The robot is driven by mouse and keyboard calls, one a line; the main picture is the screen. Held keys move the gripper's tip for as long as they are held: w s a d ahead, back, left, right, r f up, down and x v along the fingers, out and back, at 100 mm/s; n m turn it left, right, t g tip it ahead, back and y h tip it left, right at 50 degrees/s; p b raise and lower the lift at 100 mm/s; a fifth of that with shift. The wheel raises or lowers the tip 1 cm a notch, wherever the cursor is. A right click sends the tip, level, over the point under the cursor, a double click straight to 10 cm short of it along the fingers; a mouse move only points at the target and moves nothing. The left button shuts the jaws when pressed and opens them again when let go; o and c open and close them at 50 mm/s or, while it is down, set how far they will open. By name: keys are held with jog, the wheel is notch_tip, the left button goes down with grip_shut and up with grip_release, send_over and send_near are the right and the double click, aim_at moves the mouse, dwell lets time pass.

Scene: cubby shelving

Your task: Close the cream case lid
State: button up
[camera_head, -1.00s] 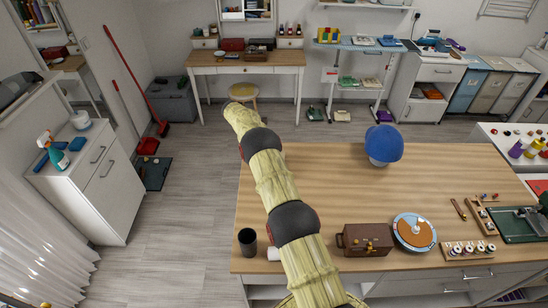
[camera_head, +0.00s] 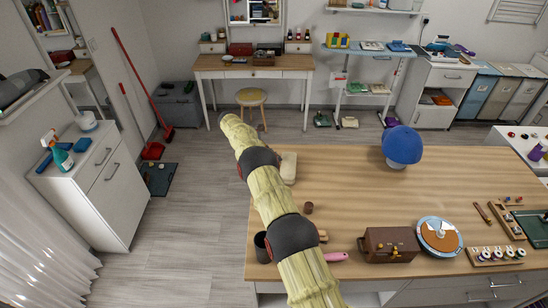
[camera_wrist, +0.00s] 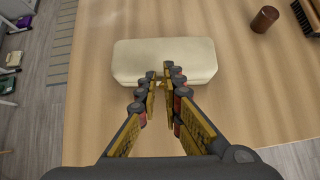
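The cream case (camera_wrist: 165,55) lies on the wooden table top in the wrist view, a pale box with rounded corners and its long side across the picture. Its lid looks down or nearly down; I cannot tell whether a thin gap is left. In the head view the case (camera_head: 289,168) shows beside my arm, at the table's left edge, partly hidden. My gripper (camera_wrist: 160,75) is in front of the near long side of the case, with a narrow gap between its fingertips and nothing clearly held. Contact with the case cannot be told.
A brown cylinder (camera_wrist: 265,19) and a brush (camera_wrist: 308,15) lie right of the case. A blue cap (camera_head: 402,146), a brown box (camera_head: 388,244) and a round dial (camera_head: 439,236) stand farther right. A dark cup (camera_head: 262,247) is near the front edge. The table's middle is clear.

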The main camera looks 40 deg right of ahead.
jog(key=shift+o, duration=0.5)
jog(key=shift+s+r, duration=0.1)
jog(key=shift+r, duration=0.05)
jog(key=shift+o, duration=1.3)
jog(key=shift+a, duration=0.1)
jog(key=shift+o, duration=0.5)
jog(key=shift+w+r, duration=0.1)
jog(key=shift+w, duration=0.1)
jog(key=v, duration=0.7)
jog(key=shift+a, duration=0.2)
